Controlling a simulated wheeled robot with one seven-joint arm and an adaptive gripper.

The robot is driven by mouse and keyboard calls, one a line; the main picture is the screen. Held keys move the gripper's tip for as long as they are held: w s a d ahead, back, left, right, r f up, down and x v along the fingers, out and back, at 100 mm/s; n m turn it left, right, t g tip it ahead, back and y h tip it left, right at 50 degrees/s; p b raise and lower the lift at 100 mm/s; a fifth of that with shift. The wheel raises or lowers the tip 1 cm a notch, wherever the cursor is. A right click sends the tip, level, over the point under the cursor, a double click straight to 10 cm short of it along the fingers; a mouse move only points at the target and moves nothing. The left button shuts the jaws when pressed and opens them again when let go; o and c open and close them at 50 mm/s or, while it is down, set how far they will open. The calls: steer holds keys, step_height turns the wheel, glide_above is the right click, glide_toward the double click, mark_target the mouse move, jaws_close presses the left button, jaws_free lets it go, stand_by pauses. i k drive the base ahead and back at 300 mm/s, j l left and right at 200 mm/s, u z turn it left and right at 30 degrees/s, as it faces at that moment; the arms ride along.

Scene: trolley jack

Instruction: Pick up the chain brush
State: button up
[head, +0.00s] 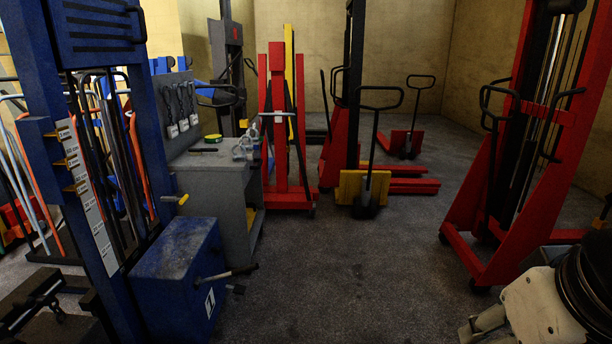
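I cannot make out the chain brush for certain. A small dark, flat, elongated item (203,150) lies on top of the grey cabinet (215,171), near its left side; it is too small to tell whether it is the brush. Beside it on the same top are a yellow-green ring-shaped item (212,138) and some light grey metal pieces (243,148). Part of my own arm shows at the lower right corner, far from the cabinet. My gripper's fingers do not show.
A blue box (180,275) with a protruding handle stands in front of the cabinet, beside a tall blue lift frame (150,150). Red lifting frames stand behind (287,130) and at the right (540,140). A yellow-fronted hand truck (362,188) stands mid-room. The central floor (340,270) is clear.

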mark_target(193, 152)
steer(key=i+u, duration=0.1)
steer(key=i, duration=0.5)
steer(key=i+l, duration=0.1)
steer(key=i, duration=0.55)
steer(key=i+l+u, duration=0.15)
steer(key=i, duration=0.45)
steer(key=i+l+u, duration=0.2)
steer(key=i+u, duration=0.2)
steer(key=i, duration=0.15)
steer(key=i+l+u, duration=0.95)
steer(key=i+l, duration=0.15)
steer(key=i+l+u, duration=0.25)
steer(key=i+l, duration=0.2)
steer(key=l, duration=0.15)
steer(key=i+l+u, duration=0.2)
steer(key=i+l, duration=0.15)
steer(key=l, duration=0.3)
steer(key=i+l+u, duration=0.15)
steer(key=l, duration=0.2)
steer(key=i+l+u, duration=0.1)
steer(key=l, duration=0.25)
steer(key=i+l+u, duration=0.1)
steer(key=i+l, duration=0.15)
steer(key=l, duration=0.15)
